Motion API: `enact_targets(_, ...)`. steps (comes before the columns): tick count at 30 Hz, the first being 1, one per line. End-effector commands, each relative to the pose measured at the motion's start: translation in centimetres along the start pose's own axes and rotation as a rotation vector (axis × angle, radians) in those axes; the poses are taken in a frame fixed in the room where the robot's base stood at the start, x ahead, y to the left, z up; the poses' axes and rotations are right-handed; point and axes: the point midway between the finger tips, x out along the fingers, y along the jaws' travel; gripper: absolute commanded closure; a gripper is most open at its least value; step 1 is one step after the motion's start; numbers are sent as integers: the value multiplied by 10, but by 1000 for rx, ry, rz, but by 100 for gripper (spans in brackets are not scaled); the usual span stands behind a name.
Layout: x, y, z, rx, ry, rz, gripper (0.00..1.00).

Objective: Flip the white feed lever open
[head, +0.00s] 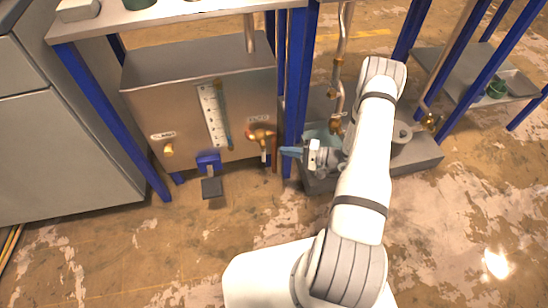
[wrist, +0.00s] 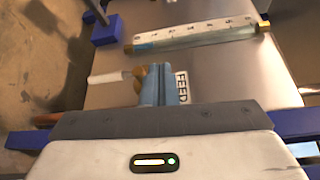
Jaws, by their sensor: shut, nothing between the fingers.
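The white feed lever (wrist: 106,78) sticks out to the left from a brass valve (wrist: 138,77) in the wrist view. In the head view the brass valve (head: 261,135) is on the right side of the metal tank's front, with the lever (head: 263,154) hanging down below it. A FEED label (wrist: 183,87) is beside the valve. My gripper (wrist: 158,69) is shut and empty, with its blue fingers between the valve and the label in the wrist view. In the head view my gripper (head: 284,150) is just right of the lever; I cannot tell whether it touches.
The metal tank (head: 200,70) carries a sight gauge (head: 214,115) and a second brass valve (head: 168,150) at left. A blue bracket with a dark pedal (head: 212,188) is below. A blue frame post (head: 291,100) stands close beside my gripper. Open floor lies in front.

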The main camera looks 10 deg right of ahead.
Motion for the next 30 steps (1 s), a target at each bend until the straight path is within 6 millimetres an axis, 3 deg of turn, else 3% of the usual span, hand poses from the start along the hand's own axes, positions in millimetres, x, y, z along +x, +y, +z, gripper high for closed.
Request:
enact_targets(1, -8, 20, -4, 2, 69, -30, 100)
enact_targets(6, -30, 77, -14, -46, 293, -94, 100)
enact_targets(12, -48, 120, -14, -88, 461, -107, 100)
enact_targets(17, -53, 131, -14, -102, 503, -107, 100)
enact_targets(30, -46, 131, -17, -103, 499, -106, 100)
